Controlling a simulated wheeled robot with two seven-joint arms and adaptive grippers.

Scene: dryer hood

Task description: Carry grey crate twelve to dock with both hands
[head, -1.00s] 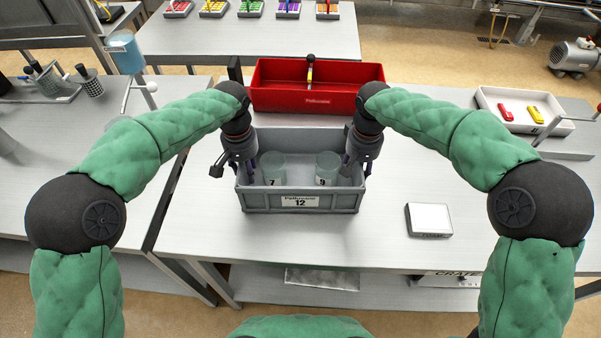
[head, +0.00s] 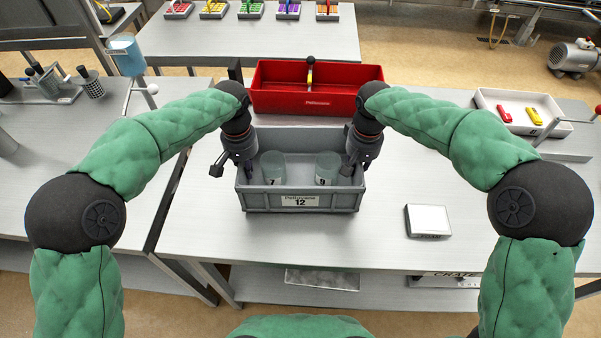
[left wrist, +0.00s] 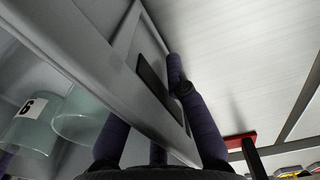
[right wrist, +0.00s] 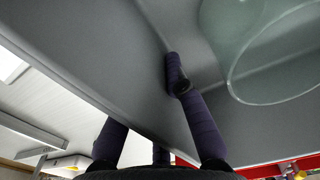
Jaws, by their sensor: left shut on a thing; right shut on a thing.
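Grey crate twelve (head: 255,201), with a "12" label on its front wall, stands upright on the white-grey table. Inside it are two translucent pale green jars, one marked 7 (head: 272,165) and one marked 9 (head: 327,165). My left gripper (head: 249,172) is shut on the crate's left wall; in the left wrist view its fingers straddle the wall (left wrist: 85,55). My right gripper (head: 349,172) is shut on the right wall, which also runs between its fingers in the right wrist view (right wrist: 110,65). I cannot tell whether the crate's base touches the table.
A red divided crate (head: 280,98) stands right behind the grey one. A small white-topped box (head: 428,219) lies to the right, and a white tray (head: 490,108) with red and yellow items sits at the back right.

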